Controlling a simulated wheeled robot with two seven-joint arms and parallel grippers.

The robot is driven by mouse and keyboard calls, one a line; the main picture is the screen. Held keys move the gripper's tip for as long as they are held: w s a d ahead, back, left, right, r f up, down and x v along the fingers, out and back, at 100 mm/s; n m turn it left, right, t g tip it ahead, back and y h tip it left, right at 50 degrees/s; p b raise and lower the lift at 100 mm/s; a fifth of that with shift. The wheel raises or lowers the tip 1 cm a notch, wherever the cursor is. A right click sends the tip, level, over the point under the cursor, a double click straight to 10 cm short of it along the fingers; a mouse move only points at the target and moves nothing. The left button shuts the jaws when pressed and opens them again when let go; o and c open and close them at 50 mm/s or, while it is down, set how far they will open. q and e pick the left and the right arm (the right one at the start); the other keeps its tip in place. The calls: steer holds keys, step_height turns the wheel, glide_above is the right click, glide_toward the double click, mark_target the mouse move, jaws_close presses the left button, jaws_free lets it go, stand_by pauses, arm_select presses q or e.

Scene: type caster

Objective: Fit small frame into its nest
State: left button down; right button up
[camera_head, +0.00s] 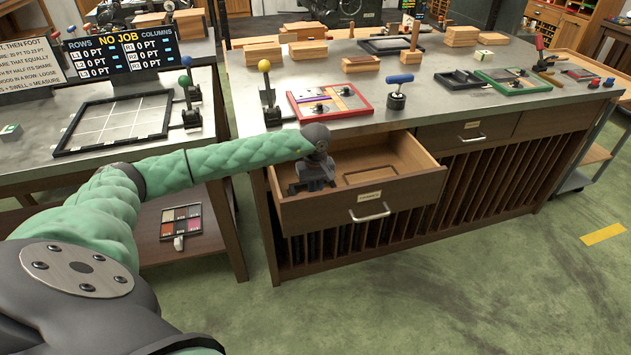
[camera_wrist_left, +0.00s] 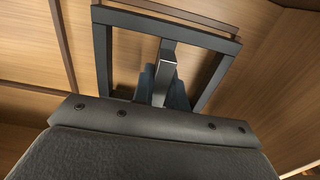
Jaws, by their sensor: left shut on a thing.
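The small frame, a dark grey open rectangle (camera_wrist_left: 103,60), shows in the left wrist view just beyond my left gripper (camera_wrist_left: 164,88). The gripper's fingers are shut on one of its bars. In the head view my left gripper (camera_head: 314,182) is over the left part of an open wooden drawer (camera_head: 360,212), and the frame is hard to make out against it. A rectangular outlined recess (camera_head: 371,174) on the drawer floor, to the right of the gripper, looks like a nest. I cannot tell whether the frame touches the drawer floor. My right gripper is not in view.
The bench top (camera_head: 430,108) above the drawer holds a red-edged tray (camera_head: 330,103), a blue-handled tool (camera_head: 397,90), a green tray (camera_head: 513,80) and wooden blocks. A yellow-knobbed lever (camera_head: 266,92) stands near my forearm. The drawer's walls surround the gripper closely.

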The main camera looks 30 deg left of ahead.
arm_select(q)
steer(key=shift+f, duration=0.5)
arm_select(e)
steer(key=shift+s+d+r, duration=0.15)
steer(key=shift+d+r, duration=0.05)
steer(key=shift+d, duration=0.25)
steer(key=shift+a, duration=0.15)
arm_select(q)
steer(key=c, duration=1.8)
jaws_free()
steer(key=shift+f, duration=0.2)
steer(key=shift+c, duration=0.2)
steer(key=o, duration=0.4)
steer(key=shift+r, duration=0.1)
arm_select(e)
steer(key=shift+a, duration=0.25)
arm_select(q)
steer(key=shift+o, duration=0.2)
